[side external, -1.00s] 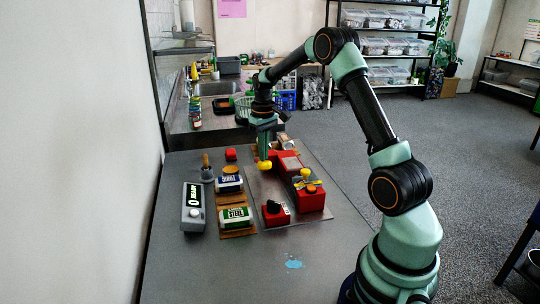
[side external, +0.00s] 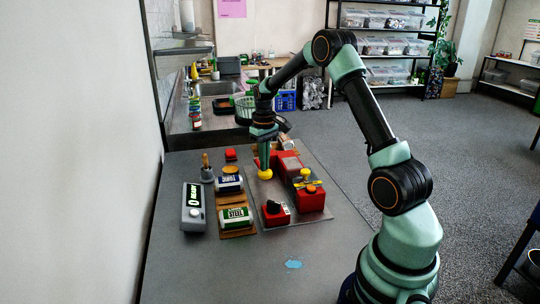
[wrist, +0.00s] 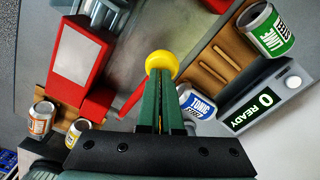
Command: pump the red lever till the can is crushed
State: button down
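The red lever (wrist: 132,100) shows in the wrist view as a thin red arm ending in a yellow knob (wrist: 161,62). The knob also shows in the side view (side external: 265,174). My gripper (wrist: 160,80) has its two green fingers close together, tips at the knob; I see nothing between them. In the side view my gripper (side external: 264,168) points down onto the knob. The red press (side external: 288,163) stands beside it. A blue tonic can (side external: 229,183) and a green can (side external: 235,217) lie on wooden racks at left. I cannot see a can inside the press.
A grey counter box (side external: 193,208) reads "0 READY". A red block with a black knob (side external: 275,213) and another with a yellow part and orange button (side external: 311,196) stand in front. Two more cans (wrist: 41,117) (wrist: 77,132) show in the wrist view. The front table is mostly clear.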

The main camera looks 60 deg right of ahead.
notch_tip(320, 180, down, 2)
jog(key=shift+f, duration=0.4)
